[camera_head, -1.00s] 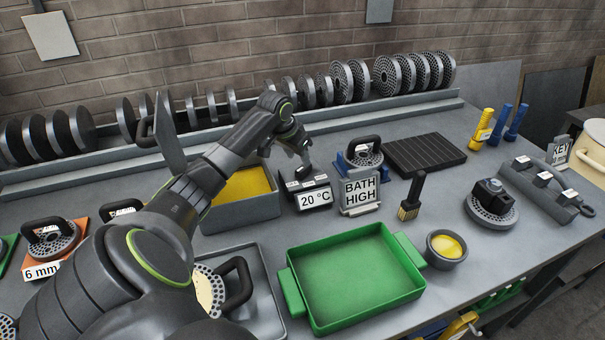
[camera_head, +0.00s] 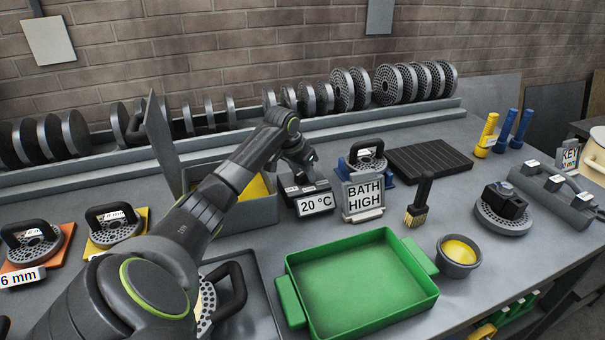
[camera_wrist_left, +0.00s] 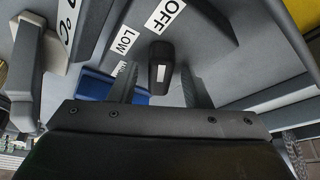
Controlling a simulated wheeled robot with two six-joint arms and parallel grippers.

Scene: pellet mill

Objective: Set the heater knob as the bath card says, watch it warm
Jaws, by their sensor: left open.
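The bath card (camera_head: 363,194) stands upright on the bench and reads BATH HIGH. Left of it is the heater's display (camera_head: 316,204), which reads 20 °C. The bath (camera_head: 250,213) is a grey box with yellow contents, partly behind my left arm. In the left wrist view, the dark heater knob (camera_wrist_left: 160,58) with a white mark stands between my open fingers, with no clear grip on it. Labels OFF (camera_wrist_left: 165,16) and LOW (camera_wrist_left: 123,40) lie near it; a third is partly hidden by a finger. My left gripper (camera_head: 301,164) is over the heater. My right gripper is not visible.
A green tray (camera_head: 295,258) and a yellow-filled bowl (camera_head: 458,264) stand in front. A brush (camera_head: 420,203) stands right of the card. A die on a blue stand (camera_head: 347,169) is close behind the card. Round dies line the back rack.

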